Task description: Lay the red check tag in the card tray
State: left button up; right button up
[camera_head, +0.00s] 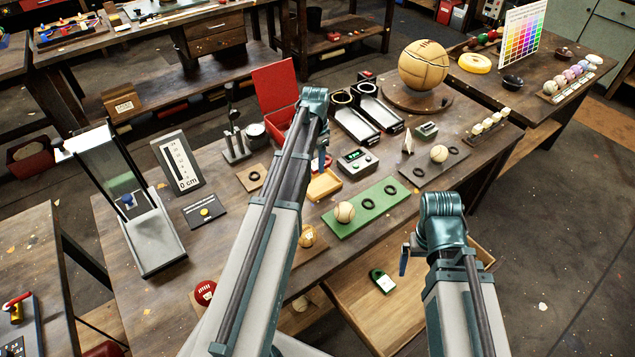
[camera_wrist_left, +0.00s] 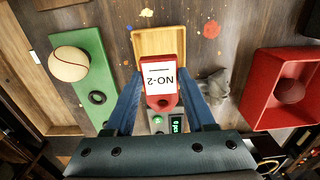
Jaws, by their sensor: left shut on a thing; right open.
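The red check tag (camera_wrist_left: 163,101), with a white label marked NO-2, is held between the blue fingers of my left gripper (camera_wrist_left: 162,92) in the left wrist view. The yellow card tray (camera_wrist_left: 158,42) lies just beyond it in that view, and the tag's top end overlaps the tray's near edge. Its height above the tray is hard to tell. In the head view the tray (camera_head: 322,187) is beside my left gripper (camera_head: 323,163), partly hidden by my left arm. My right gripper (camera_head: 405,262) is open and empty over the front drawer; its fingers are partly hidden.
A green board (camera_head: 367,208) with a leather ball (camera_head: 344,212) and dark rings lies right of the tray. A grey device (camera_head: 357,162) with a green display stands behind it. An open red box (camera_head: 279,95) is further back. The front drawer holds a green tag (camera_head: 382,281).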

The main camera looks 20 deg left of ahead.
pick_arm(q)
jog(key=b, duration=0.5)
send_over(316, 187)
notch_tip(316, 187, down, 6)
jog(key=shift+r, duration=0.25)
notch_tip(316, 187, down, 4)
jog(key=b, duration=0.3)
jog(key=shift+r, duration=0.15)
jog(key=shift+b, duration=0.3)
jog(key=o, duration=1)
jog(key=shift+o, duration=0.2)
